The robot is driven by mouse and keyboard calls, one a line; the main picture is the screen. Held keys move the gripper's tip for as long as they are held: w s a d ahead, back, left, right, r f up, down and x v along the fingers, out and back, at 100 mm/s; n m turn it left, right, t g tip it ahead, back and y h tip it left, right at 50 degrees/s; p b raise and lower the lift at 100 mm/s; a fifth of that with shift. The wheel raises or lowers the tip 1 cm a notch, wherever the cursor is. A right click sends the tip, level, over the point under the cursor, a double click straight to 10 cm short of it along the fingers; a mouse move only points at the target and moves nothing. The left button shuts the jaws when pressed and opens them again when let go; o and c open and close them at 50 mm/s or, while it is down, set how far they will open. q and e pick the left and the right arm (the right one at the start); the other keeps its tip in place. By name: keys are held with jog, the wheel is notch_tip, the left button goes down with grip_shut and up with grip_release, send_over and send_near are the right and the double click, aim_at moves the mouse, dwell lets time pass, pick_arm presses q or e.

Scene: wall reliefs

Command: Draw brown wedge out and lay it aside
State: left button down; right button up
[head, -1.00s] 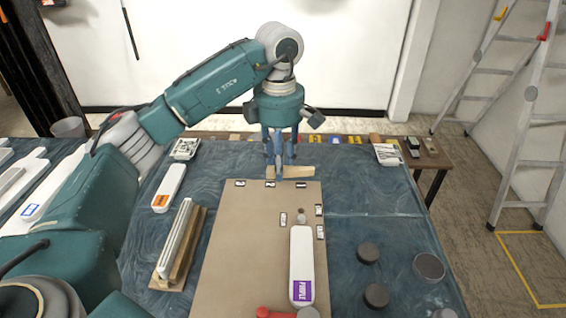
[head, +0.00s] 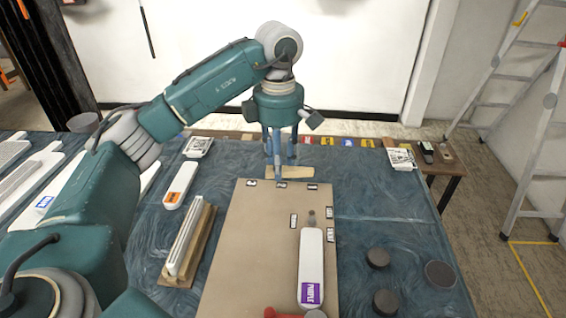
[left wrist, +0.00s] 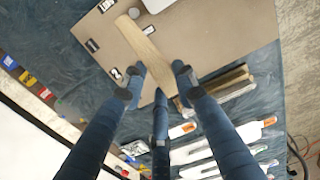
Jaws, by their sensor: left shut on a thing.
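The brown wedge (head: 292,172) is a pale wooden strip just beyond the far edge of the tan board (head: 262,215) in the head view. My left gripper (head: 279,170) points down there and is shut on the wedge. My right gripper is out of view.
A white bar marked purple (head: 311,265) lies on the board. Dark round discs (head: 386,302) stand to the right. A wooden rack with white strips (head: 190,242) and an orange-labelled white bar (head: 180,185) lie left. Blue cloth between the board and discs is clear.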

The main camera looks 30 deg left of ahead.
pick_arm(q)
jog(key=shift+s+a, duration=0.3)
jog(key=shift+a, duration=0.35)
jog(key=shift+s+a, duration=0.3)
jog(key=shift+a, duration=0.3)
jog(key=shift+s+a, duration=0.1)
jog(key=shift+a, duration=0.05)
notch_tip(320, 180, up, 5)
jog(key=p, duration=0.4)
dwell(0.4)
